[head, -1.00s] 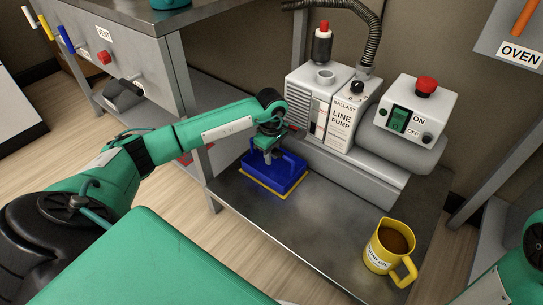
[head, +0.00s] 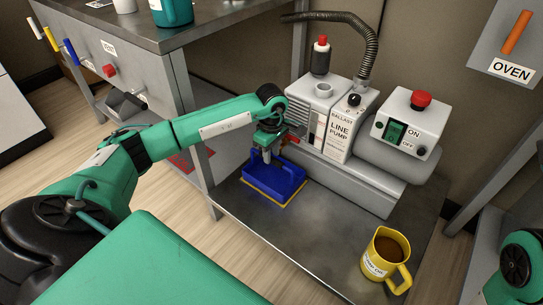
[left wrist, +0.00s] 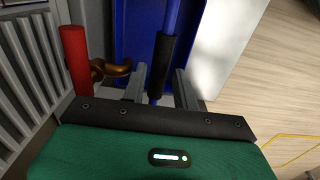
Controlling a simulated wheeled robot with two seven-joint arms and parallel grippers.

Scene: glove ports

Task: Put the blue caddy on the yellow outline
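The blue caddy (head: 273,188) stands on the metal bench beside the pump, with a yellow outline (head: 276,205) showing along its near edges. My left gripper (head: 267,157) is above the caddy at its handle. In the left wrist view, the caddy's handle with its black grip (left wrist: 163,62) runs between the two fingers of my left gripper (left wrist: 161,85). The fingers are apart, with a narrow gap beside the handle, so the gripper looks open. My right gripper is out of view; only part of my right arm shows at the lower right.
The line pump (head: 339,135) stands right behind the caddy. A red handle (left wrist: 76,62) and brass fitting (left wrist: 112,70) are close to my left gripper. A yellow mug (head: 384,258) of dark liquid stands at the bench's near right. Bare bench lies between.

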